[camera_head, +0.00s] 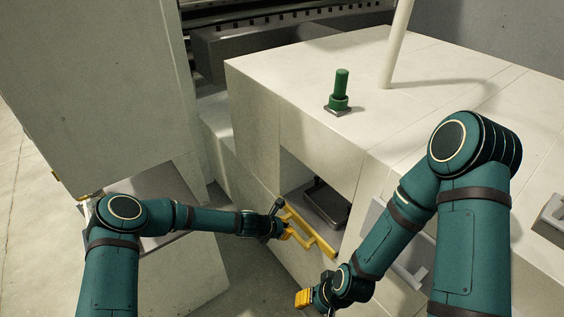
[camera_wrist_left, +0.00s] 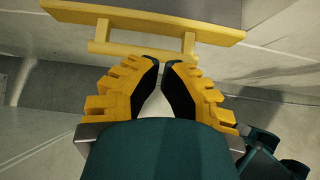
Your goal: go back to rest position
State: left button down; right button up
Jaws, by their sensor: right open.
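My left gripper (camera_head: 287,229) is at the yellow handle (camera_head: 308,232) on the low front of the pale block. In the left wrist view my left gripper (camera_wrist_left: 161,64) has yellow fingers with dark pads. Their tips are close together, with a narrow gap, just below the yellow handle bar (camera_wrist_left: 135,51). I cannot tell whether they touch the bar or are fully shut. No held object shows between them. My right gripper (camera_head: 304,298) hangs low at the bottom middle, pointing left. Its yellow fingertips are apart from the block and nothing shows in them.
A pale block (camera_head: 290,85) carries a green cylindrical part (camera_head: 339,92) and a white pole (camera_head: 398,45). A dark tray (camera_head: 328,204) sits in the opening behind the handle. A tall pale cabinet (camera_head: 95,80) stands left. Grey floor (camera_head: 255,298) lies open between my arms.

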pick_arm(q)
jog(key=s+a+r+m+g+y, duration=0.1)
jog(key=s+a+r+m+y, duration=0.1)
jog(key=s+a+m, duration=0.5)
jog(key=s+a+r+m+g+y, duration=0.1)
jog(key=s+a+m, duration=0.6)
jog(key=s+m, duration=0.8)
jog(key=s+r+g, duration=0.1)
jog(key=s, duration=0.3)
jog(key=shift+s+a+m+y, duration=0.3)
jog(key=shift+a+m+y, duration=0.05)
jog(key=shift+m+y, duration=0.05)
jog(key=shift+r, duration=0.1)
